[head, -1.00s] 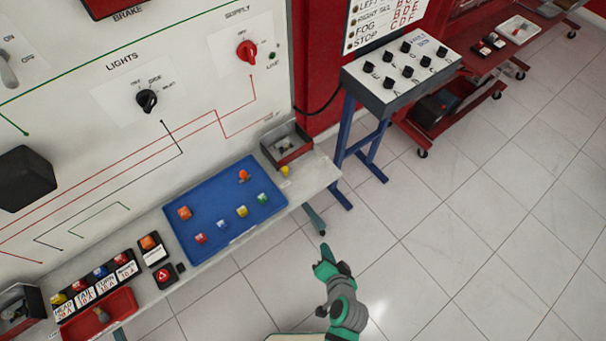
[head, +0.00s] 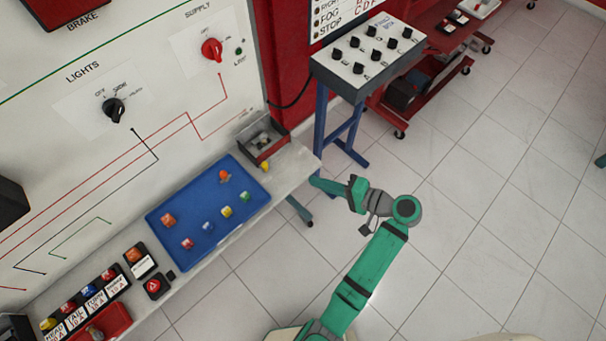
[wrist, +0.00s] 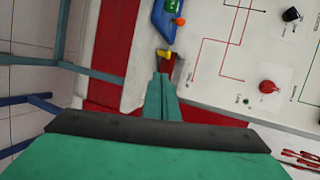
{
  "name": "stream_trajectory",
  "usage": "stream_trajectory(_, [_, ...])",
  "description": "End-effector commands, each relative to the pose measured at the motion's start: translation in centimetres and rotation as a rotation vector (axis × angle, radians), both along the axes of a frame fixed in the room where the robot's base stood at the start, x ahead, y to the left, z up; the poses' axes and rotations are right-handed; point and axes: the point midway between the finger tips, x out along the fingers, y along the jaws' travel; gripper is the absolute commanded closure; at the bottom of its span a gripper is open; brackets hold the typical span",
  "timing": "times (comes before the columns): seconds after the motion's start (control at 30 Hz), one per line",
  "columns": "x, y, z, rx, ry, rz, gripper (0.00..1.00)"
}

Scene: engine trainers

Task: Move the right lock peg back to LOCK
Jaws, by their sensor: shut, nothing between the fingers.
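A small yellow peg (head: 265,166) stands at the right end of the bench, just in front of a small grey-and-red box (head: 263,138). It looks like the right lock peg, but I cannot read any LOCK mark beside it. My gripper (head: 314,182) is shut and empty, off the bench's right end and to the right of the peg, with a gap between them in the head view. In the wrist view the yellow peg (wrist: 165,56) shows just beyond my closed fingertips (wrist: 163,76), with part of the red box behind it.
A blue tray (head: 160,219) with several coloured fuses lies on the bench (head: 292,168) left of the peg. The wall panel with its red supply knob (head: 212,49) rises behind. A blue-legged stand with a switch box (head: 350,85) is close at the right. The floor in front is open.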

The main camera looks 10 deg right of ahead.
Motion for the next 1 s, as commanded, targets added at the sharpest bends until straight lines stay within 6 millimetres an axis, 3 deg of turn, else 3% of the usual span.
stream_trajectory(0.6, [6.1,8.4,-2.8,-0.002,0.000,0.003,1.00])
stream_trajectory(1.0, [7.6,10.2,-2.8,-0.002,0.001,-0.002,1.00])
